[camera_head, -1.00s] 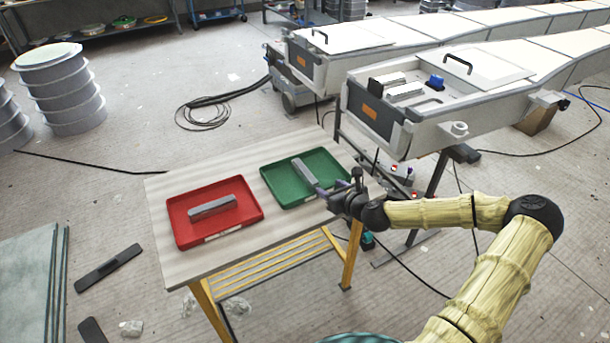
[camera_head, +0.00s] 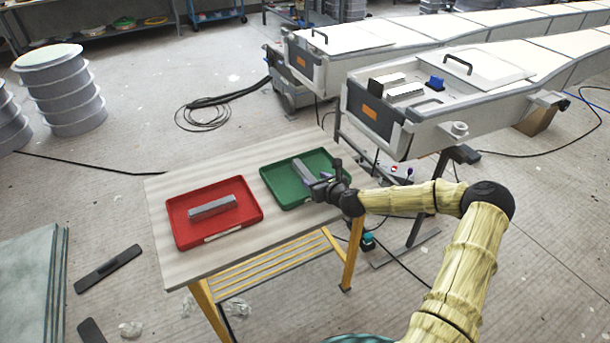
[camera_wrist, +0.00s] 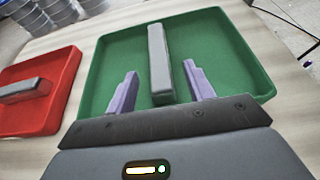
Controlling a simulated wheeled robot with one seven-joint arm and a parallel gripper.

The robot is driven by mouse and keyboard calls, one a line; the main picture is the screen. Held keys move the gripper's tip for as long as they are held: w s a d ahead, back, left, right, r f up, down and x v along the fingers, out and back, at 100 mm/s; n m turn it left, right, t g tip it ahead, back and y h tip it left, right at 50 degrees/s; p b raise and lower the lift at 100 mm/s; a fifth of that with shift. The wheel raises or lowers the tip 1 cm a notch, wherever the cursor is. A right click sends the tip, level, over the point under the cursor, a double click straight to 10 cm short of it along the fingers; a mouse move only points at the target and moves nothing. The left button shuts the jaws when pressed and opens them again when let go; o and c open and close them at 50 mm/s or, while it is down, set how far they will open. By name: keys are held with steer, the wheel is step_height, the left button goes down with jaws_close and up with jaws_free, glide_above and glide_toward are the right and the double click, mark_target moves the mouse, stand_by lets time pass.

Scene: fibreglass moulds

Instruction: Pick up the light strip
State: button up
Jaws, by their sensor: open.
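A grey light strip (camera_wrist: 158,58) lies in the green tray (camera_wrist: 104,60); in the head view the green tray (camera_head: 276,188) is on the right of the table. My gripper (camera_wrist: 160,84) is open in the wrist view, its two purple fingers on either side of the strip's near end, with gaps on both sides. In the head view my gripper (camera_head: 308,176) is over the green tray and hides part of the strip there. A second grey strip (camera_head: 212,206) lies in the red tray (camera_head: 183,231) on the left; the wrist view shows part of it.
The wooden table (camera_head: 165,256) has bare room around the trays. Long white moulds (camera_head: 437,130) stand behind and right of it, one bearing a blue part (camera_head: 436,82). Black cables (camera_head: 205,114) and dark flat pieces (camera_head: 108,268) lie on the floor.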

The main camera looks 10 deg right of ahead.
mark_target(308, 175)
steer(key=shift+x, duration=1.55)
steer(key=shift+a, duration=0.1)
steer(key=c, duration=1.1)
steer(key=shift+r, duration=0.15)
step_height(308, 175, up, 10)
steer(key=shift+f+p, duration=0.1)
steer(key=shift+p, duration=0.35)
